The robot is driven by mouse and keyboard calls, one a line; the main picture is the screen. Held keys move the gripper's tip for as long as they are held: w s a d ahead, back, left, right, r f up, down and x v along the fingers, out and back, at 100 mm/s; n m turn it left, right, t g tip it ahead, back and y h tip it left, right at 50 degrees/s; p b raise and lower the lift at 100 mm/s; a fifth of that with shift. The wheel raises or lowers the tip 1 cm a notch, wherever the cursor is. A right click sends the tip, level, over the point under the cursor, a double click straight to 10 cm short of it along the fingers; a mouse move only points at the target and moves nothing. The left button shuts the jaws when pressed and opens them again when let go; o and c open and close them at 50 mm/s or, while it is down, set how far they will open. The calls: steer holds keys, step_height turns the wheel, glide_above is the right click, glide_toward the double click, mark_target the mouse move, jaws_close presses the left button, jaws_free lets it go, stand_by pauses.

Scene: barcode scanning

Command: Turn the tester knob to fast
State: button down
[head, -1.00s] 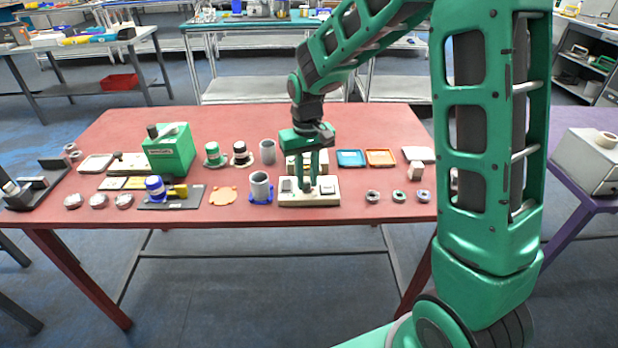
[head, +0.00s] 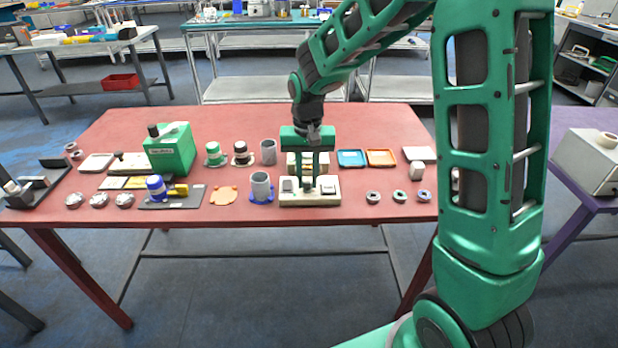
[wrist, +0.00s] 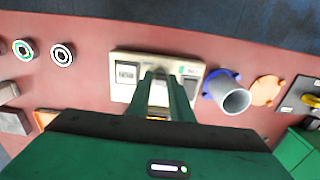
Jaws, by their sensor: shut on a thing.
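The tester is a cream box (head: 310,201) near the front edge of the red table, with a dark-framed square at its left and a small marking at its right. It also shows in the wrist view (wrist: 125,92). My gripper (head: 307,185) points down over the middle of the tester. Its green fingers (wrist: 160,88) are shut on the knob, which they mostly hide. Which setting the knob points to cannot be read.
A grey cup in a blue holder (head: 261,188) stands just left of the tester, with an orange disc (head: 223,196) beyond it. Several small rings (head: 399,196) lie to the right. Blue and orange trays (head: 351,158) sit behind. A green box (head: 170,150) stands back left.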

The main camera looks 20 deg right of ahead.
mark_target(307, 182)
steer(key=shift+w+r, duration=0.1)
steer(key=shift+w, duration=0.1)
steer(key=c, duration=1.6)
jaws_free()
steer(key=shift+s, duration=0.1)
step_height(307, 182, up, 11)
steer(key=shift+f, duration=0.2)
steer(key=shift+d, duration=0.1)
steer(key=s+d+r, duration=0.2)
steer(key=s+d, duration=0.6)
steer(key=d, duration=0.1)
steer(key=s+d+f+m, duration=0.1)
steer(key=s+d, duration=0.2)
steer(key=s, duration=0.4)
steer(key=s+d+f, duration=0.1)
steer(key=s+d, duration=0.2)
steer(key=s, duration=0.5)
steer(key=s+d+f+m, duration=0.1)
steer(key=s+d, duration=0.2)
steer(key=s, duration=0.5)
steer(key=shift+s+f+m, duration=0.1)
steer(key=shift+s+m, duration=0.1)
steer(key=shift+m, duration=0.1)
